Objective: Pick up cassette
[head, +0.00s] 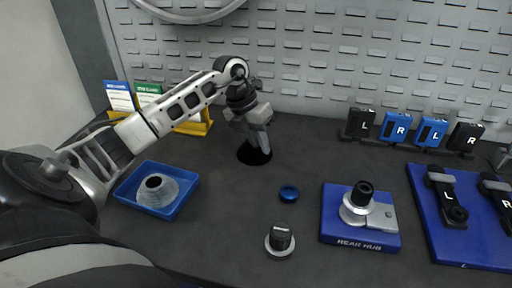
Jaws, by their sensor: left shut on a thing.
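A grey, stepped cone that looks like the cassette (168,190) sits in a blue tray (187,196) at the left, with a dark hole in its top. My left gripper (260,143) is well to the right of the tray and behind it, pointing down at the bench. It is shut on a dark thing (254,155) at its fingertips, which shows as a black round shape; I cannot tell what it is. A blue stand marked REAR HUB (361,240) is at the right, with a silver hub and black top on it. My right gripper is not in view.
A blue ring (289,193) and a black-topped part with a silver base (281,241) lie mid-bench. Blue and black blocks marked L and R (396,126) line the back. A blue board with black parts (472,239) is at right. Cards in a yellow holder (194,126) stand behind the tray.

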